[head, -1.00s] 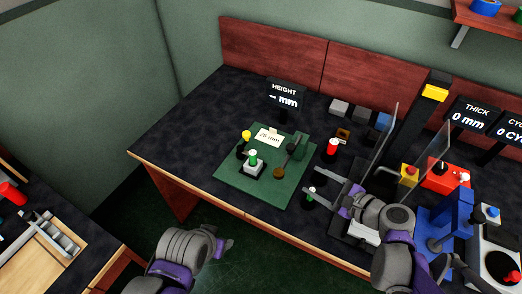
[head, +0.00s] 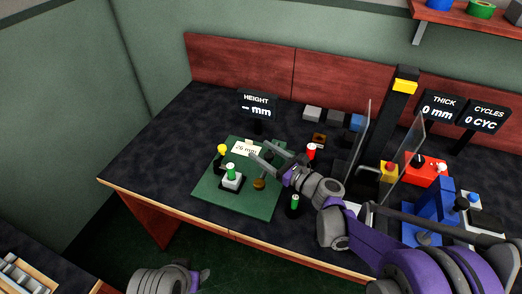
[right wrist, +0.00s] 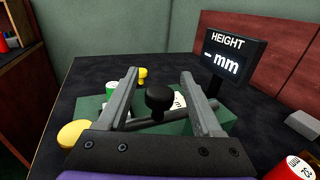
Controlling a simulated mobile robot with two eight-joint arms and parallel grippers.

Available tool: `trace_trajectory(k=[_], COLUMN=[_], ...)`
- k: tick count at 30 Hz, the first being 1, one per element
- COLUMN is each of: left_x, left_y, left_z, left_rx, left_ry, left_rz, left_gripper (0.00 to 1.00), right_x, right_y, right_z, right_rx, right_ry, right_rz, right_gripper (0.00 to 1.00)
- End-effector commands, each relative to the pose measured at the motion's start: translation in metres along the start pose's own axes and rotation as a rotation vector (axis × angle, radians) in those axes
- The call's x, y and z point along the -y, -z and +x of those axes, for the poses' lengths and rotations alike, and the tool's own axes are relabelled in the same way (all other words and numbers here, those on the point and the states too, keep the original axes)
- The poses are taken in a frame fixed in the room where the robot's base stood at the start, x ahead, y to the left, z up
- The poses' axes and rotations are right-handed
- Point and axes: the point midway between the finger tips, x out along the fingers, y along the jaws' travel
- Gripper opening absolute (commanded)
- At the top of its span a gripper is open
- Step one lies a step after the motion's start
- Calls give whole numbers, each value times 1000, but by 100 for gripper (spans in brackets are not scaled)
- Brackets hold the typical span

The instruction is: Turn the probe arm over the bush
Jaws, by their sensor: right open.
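The green base plate (head: 212,197) lies on the dark bench. On it the bush (head: 231,169), green on top, stands in a pale block, beside a yellow knob (head: 222,149). My right gripper (head: 262,152) is over the plate's back right, beyond the bush. In the right wrist view its jaws (right wrist: 160,75) are apart, with the black knob (right wrist: 160,98) of the probe arm (right wrist: 150,121) between them. I cannot tell if they touch it. The gripper hides much of the arm in the head view. My left gripper (head: 202,275) is low at the bottom edge, its jaws unclear.
The HEIGHT display (head: 258,103) stands behind the plate, showing no number. A red-topped cylinder (head: 311,152) and a green-topped one (head: 294,205) stand near my right wrist. Clear panels (head: 404,150) rise farther right. The bench left of the plate is clear.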

Motion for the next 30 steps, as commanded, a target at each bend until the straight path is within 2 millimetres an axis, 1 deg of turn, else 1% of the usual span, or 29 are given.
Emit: trace_trajectory(k=[1,5,13,17,18,20,21,23,24,30], left_x=[0,0,0,0,0,0,0,0,0,0], left_y=[0,0,0,0,0,0,0,0,0,0], left_z=[0,0,0,0,0,0,0,0,0,0], left_rx=[0,0,0,0,0,0,0,0,0,0], left_ry=[0,0,0,0,0,0,0,0,0,0], left_rz=[0,0,0,0,0,0,0,0,0,0], left_gripper=[61,61,61,61,61,61,61,61,61,61], right_x=[0,0,0,0,0,0,0,0,0,0], right_y=[0,0,0,0,0,0,0,0,0,0], right_z=[5,11,12,12,12,12,12,12,12,12], right_rx=[0,0,-1,-1,-1,-1,-1,-1,-1,-1], right_ry=[-2,0,0,0,0,0,0,0,0,0], right_rz=[0,-1,-1,-1,-1,-1,-1,-1,-1,-1], right_gripper=[67,67,67,43,36,25,18,7,0,0])
